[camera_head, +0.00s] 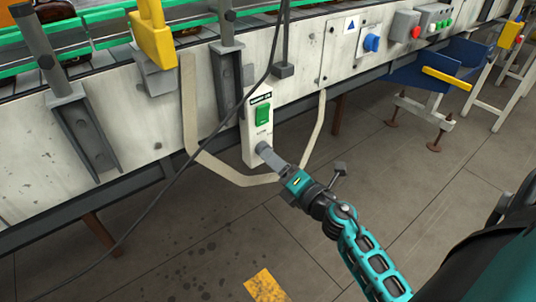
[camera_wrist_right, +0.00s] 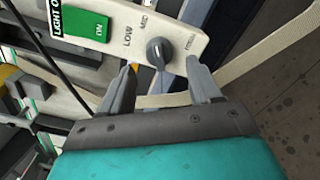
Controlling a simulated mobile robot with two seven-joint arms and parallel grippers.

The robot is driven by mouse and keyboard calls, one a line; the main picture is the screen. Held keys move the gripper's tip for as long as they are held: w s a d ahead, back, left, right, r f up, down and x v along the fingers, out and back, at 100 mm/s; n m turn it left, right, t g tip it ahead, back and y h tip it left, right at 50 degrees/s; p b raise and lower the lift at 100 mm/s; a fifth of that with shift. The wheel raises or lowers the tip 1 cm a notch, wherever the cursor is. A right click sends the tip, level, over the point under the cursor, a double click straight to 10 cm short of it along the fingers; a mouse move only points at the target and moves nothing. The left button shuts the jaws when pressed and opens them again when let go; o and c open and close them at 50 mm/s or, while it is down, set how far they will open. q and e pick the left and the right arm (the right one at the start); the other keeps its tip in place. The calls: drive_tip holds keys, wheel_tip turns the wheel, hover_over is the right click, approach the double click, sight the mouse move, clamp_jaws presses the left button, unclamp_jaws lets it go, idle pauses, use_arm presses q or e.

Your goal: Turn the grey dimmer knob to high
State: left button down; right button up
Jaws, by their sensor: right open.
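The grey dimmer knob (camera_wrist_right: 159,52) sits near the end of a white switch panel, with LOW, MID and a partly blurred third label around it. Its pointer appears to face roughly the MID side, but the exact setting is hard to tell. My right gripper (camera_wrist_right: 160,66) is open, with one finger on each side of the knob; I cannot tell whether either finger touches it. In the head view, my right gripper (camera_head: 268,155) reaches the lower part of the white panel (camera_head: 256,135) and largely hides the knob. My left gripper is out of view.
A green switch (camera_head: 263,115) is on the same panel above the knob; it also shows in the wrist view (camera_wrist_right: 88,25). A dark cable (camera_head: 205,148) hangs to the left and a beige strap (camera_head: 215,170) loops below. The floor is open.

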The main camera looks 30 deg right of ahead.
drive_tip(key=shift+w+a, duration=0.2)
drive_tip(key=shift+w, duration=1.6)
drive_tip(key=shift+c, duration=0.4)
drive_tip(key=c, duration=0.9)
drive_tip(key=shift+c, duration=0.2)
drive_tip(key=m+p, duration=0.2)
drive_tip(key=m, duration=0.2)
drive_tip(key=m+p, duration=0.3)
drive_tip(key=m, duration=0.1)
drive_tip(key=m+p, duration=0.2)
drive_tip(key=m, duration=0.2)
drive_tip(key=shift+r, duration=0.3)
